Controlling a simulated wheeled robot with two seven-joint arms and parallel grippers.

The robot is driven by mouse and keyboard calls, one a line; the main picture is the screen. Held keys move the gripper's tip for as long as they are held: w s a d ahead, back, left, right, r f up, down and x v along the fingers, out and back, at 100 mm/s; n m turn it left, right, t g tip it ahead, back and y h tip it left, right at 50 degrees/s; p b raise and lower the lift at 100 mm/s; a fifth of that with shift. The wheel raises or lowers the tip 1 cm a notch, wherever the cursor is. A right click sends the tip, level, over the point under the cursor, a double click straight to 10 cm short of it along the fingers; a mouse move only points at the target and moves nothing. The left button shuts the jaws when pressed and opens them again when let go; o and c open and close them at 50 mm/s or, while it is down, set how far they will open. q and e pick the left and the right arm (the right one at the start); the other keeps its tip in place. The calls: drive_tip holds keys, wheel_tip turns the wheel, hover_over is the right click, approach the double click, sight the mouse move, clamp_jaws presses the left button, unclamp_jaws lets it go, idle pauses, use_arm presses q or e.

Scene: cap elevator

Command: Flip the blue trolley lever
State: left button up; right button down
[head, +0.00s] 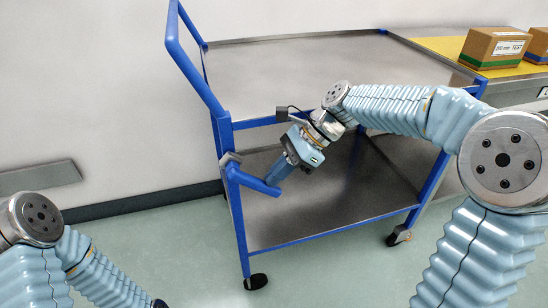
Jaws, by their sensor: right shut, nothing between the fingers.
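The blue trolley (235,125) stands in front of me with two grey metal shelves and a raised blue push handle at its left. The blue lever (252,183) sticks out from a grey pivot on its front left post and slopes down to the right. My right gripper (275,180) comes in from the right, pointing down and left, and is shut and empty. Its fingertips are at the lever's right end; I cannot tell whether they touch it. My left arm (40,220) shows at the lower left, but its gripper is outside the picture.
The top shelf (290,70) and lower shelf (310,205) are bare. A cardboard box (492,50) sits on a yellow mat on a counter at the back right. A pale wall stands behind the trolley. The green floor (180,240) is clear at the front left.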

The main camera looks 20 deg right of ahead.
sight(276, 187)
drive_tip(key=f+y+b, duration=0.1)
drive_tip(key=f+y, duration=0.1)
drive_tip(key=shift+a+f+y+b, duration=0.8)
drive_tip(key=shift+f+y, duration=0.05)
drive_tip(key=shift+y, duration=0.35)
drive_tip(key=shift+a+f+y, duration=0.45)
drive_tip(key=shift+a+y, duration=0.1)
drive_tip(key=shift+y, duration=0.45)
drive_tip(key=shift+s+a+f, duration=0.1)
drive_tip(key=shift+a+f, duration=0.2)
drive_tip(key=shift+a, duration=0.15)
drive_tip(key=shift+s+a+f, duration=0.1)
